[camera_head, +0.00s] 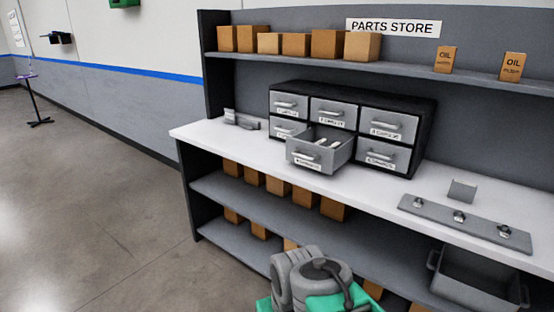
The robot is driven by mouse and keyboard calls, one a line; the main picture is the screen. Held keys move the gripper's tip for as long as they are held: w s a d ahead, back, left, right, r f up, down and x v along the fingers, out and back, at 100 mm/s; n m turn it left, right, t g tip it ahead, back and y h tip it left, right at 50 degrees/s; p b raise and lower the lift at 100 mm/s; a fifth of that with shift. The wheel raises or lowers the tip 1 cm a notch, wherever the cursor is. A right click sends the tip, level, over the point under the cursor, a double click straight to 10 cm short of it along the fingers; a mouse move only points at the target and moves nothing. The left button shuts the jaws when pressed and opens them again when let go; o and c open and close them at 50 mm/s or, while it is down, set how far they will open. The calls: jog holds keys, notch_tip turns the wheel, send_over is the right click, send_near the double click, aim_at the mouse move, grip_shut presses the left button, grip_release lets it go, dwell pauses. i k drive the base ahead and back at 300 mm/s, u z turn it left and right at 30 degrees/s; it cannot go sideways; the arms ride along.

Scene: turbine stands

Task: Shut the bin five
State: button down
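A dark cabinet (425,112) with six grey drawer bins in two rows stands on the white counter. The bottom middle bin (318,157), fifth in reading order, is pulled out towards the front. Its handle and label face forward, and a few small light pieces show inside. Its label is too small to read. The other bins, such as the top middle bin (333,112) and the bottom right bin (382,156), look shut. The bottom left bin is partly hidden behind the open one. Part of my grey and green arm shows at the bottom edge; my gripper's fingers are not visible.
A grey bracket (241,120) lies left of the cabinet. A plate with several knobs (465,220) and a small grey block (462,190) lie to the right. A grey tray (478,282) sits below. The counter before the open bin is clear; open floor lies left.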

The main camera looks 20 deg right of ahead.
aim_at(301, 149)
jog(key=u, duration=0.8)
jog(key=i, duration=1.55)
jog(key=z, duration=0.85)
jog(key=i, duration=0.65)
jog(key=z, duration=0.7)
